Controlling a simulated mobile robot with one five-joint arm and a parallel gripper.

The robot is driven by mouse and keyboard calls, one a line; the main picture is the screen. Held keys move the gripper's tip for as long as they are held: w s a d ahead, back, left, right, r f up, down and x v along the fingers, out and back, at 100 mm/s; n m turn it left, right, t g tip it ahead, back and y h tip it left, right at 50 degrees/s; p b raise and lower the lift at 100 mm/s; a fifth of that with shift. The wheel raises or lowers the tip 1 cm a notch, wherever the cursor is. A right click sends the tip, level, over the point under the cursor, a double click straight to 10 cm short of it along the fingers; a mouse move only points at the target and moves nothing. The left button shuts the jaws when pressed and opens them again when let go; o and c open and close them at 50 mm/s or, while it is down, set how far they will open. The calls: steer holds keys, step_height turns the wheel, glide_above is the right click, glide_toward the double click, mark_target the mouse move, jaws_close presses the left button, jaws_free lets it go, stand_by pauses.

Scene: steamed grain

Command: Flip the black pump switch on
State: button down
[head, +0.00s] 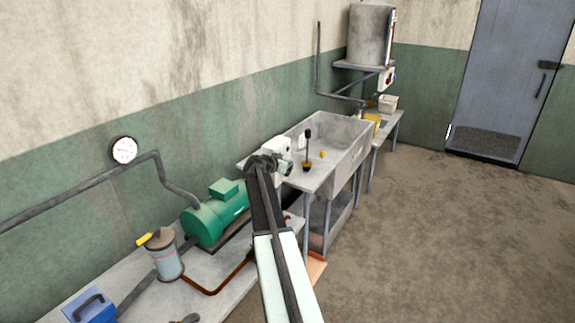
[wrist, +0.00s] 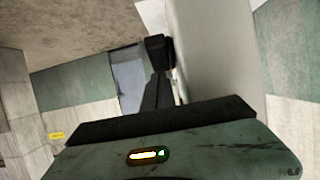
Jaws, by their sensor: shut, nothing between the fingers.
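A pale box (head: 275,148) is on the green wall beside the sink, partly behind my arm. In the wrist view a large pale rounded surface (wrist: 215,50), probably this box, fills the upper middle. A black block (wrist: 158,48) sticks out from its left edge and looks like the pump switch; its on or off position cannot be told. My gripper shows in the wrist view (wrist: 157,88) as dark fingers, shut and empty, just below the block. Whether they touch it is unclear. In the head view my gripper (head: 283,168) is small beside the box.
A green pump motor (head: 215,212) and a grey canister (head: 164,256) stand on the bench at left, with pipes and a wall gauge (head: 124,150). The floor at right is clear.

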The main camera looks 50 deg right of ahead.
steer(key=shift+d+r, duration=0.15)
steer(key=shift+d, duration=0.05)
stand_by(0.7)
steer(key=shift+a+r+p, duration=0.2)
steer(key=shift+r+p, duration=0.3)
steer(key=shift+p, duration=0.15)
steer(key=s+a+r+p, duration=0.1)
steer(key=a+r+p, duration=0.5)
steer(key=r+p, duration=0.5)
steer(key=shift+s+a, duration=0.15)
steer(key=shift+s, duration=0.05)
